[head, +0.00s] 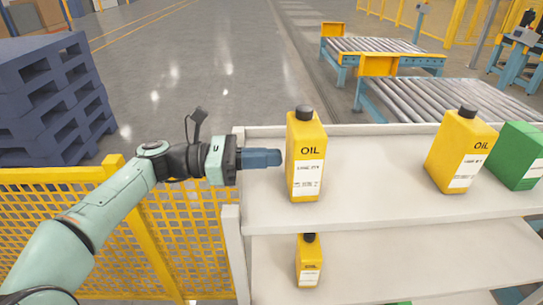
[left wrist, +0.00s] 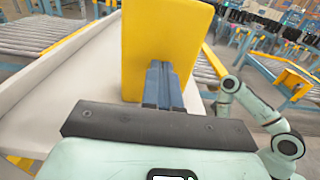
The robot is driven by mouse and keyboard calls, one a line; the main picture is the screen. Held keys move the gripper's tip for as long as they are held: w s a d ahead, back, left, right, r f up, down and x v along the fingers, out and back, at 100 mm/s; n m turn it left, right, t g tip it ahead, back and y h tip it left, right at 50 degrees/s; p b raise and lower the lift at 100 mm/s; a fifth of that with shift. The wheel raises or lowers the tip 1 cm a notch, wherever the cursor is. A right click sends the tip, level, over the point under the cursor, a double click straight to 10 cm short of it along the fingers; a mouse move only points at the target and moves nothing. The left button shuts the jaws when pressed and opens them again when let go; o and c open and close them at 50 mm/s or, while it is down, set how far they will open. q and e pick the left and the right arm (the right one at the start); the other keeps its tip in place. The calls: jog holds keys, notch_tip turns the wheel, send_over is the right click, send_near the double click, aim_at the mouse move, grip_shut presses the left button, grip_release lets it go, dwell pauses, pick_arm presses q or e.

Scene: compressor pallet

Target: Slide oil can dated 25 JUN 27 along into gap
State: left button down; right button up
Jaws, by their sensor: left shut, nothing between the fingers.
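A yellow oil can (head: 306,133) with a black cap stands upright at the left end of the upper shelf (head: 370,205). Its label date is too small to read. My left gripper (head: 279,158) is shut and empty, its fingertips at the can's left side. In the left wrist view the shut fingers (left wrist: 160,80) point at the can's yellow side (left wrist: 165,35); I cannot tell whether they touch. A second yellow oil can (head: 462,140) stands further right, with a wide gap of bare shelf between the two. My right gripper is not in view.
A green can (head: 520,150) stands right of the second oil can. A lower shelf (head: 400,262) holds another yellow oil can (head: 309,252). A low back rim runs along the upper shelf. A yellow mesh fence (head: 190,215) and blue pallets (head: 55,100) are at left.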

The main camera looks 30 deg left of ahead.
pick_arm(q)
jog(key=shift+w+d, duration=0.3)
jog(key=shift+d, duration=0.15)
jog(key=p+x, duration=0.3)
jog(key=x, duration=1.3)
jog(key=shift+w+d, duration=0.15)
jog(key=shift+w, duration=0.05)
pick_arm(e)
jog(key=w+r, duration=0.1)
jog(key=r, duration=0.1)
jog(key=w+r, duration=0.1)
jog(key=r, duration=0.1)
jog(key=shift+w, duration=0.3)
pick_arm(q)
jog(key=shift+s, duration=0.1)
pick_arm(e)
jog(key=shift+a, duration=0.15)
